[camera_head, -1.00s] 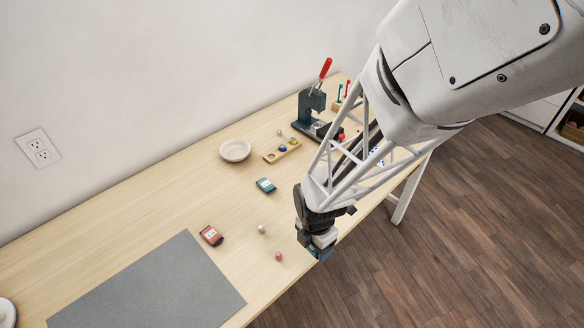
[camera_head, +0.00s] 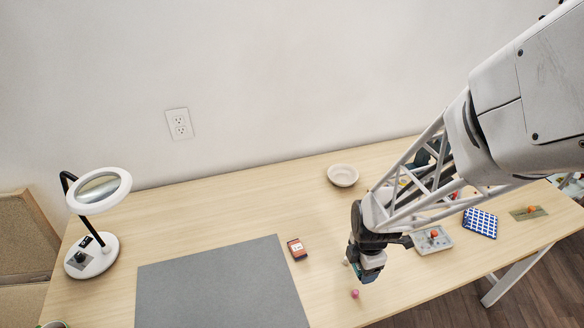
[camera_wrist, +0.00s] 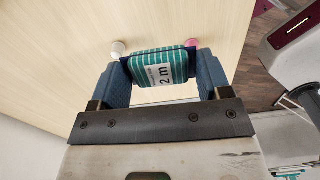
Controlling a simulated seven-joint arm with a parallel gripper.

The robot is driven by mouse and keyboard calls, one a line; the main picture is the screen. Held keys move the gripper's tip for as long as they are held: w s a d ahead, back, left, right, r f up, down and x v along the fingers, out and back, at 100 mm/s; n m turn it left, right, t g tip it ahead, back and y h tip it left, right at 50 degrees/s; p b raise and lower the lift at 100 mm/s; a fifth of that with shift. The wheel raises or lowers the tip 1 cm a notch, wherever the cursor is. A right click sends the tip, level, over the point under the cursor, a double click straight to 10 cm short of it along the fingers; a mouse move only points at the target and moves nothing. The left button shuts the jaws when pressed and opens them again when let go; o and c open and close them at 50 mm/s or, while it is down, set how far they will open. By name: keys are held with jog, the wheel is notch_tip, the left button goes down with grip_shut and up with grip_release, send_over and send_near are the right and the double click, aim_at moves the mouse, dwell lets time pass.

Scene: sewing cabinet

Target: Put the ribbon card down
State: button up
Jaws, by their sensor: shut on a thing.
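The ribbon card (camera_wrist: 160,68) is teal with pale stripes and a white label reading "2 m". In the wrist view it sits between the two blue fingers of my gripper (camera_wrist: 163,78), which is shut on it. In the head view my gripper (camera_head: 367,274) holds the card above the front part of the wooden table (camera_head: 270,200), beside a pink spool-like piece (camera_head: 355,293) and a small whitish piece (camera_head: 346,262). The card's lower edge and its height above the table are hard to judge.
A white bowl (camera_head: 342,175) stands behind. A ring lamp (camera_head: 92,250) stands far left. A grey tray (camera_head: 432,240) and blue patterned piece (camera_head: 480,223) lie right. Bare wood shows between.

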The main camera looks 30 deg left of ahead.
jog(key=a, duration=1.2)
jog(key=w+a, duration=0.1)
jog(key=a, duration=0.5)
jog(key=shift+a, duration=0.4)
jog(key=shift+n, duration=0.3)
jog(key=s+a, duration=0.2)
jog(key=a, duration=0.4)
jog(key=s+a, duration=0.2)
jog(key=a, duration=0.4)
jog(key=s+a, duration=0.2)
jog(key=a, duration=0.4)
jog(key=shift+f, duration=0.15)
jog(key=shift+w, duration=0.1)
send_over(219, 209)
jog(key=shift+w+f, duration=0.1)
jog(key=shift+f, duration=0.65)
jog(key=shift+f, duration=0.1)
jog(key=shift+f, duration=1.65)
jog(key=shift+f, duration=0.15)
jog(key=o, duration=0.9)
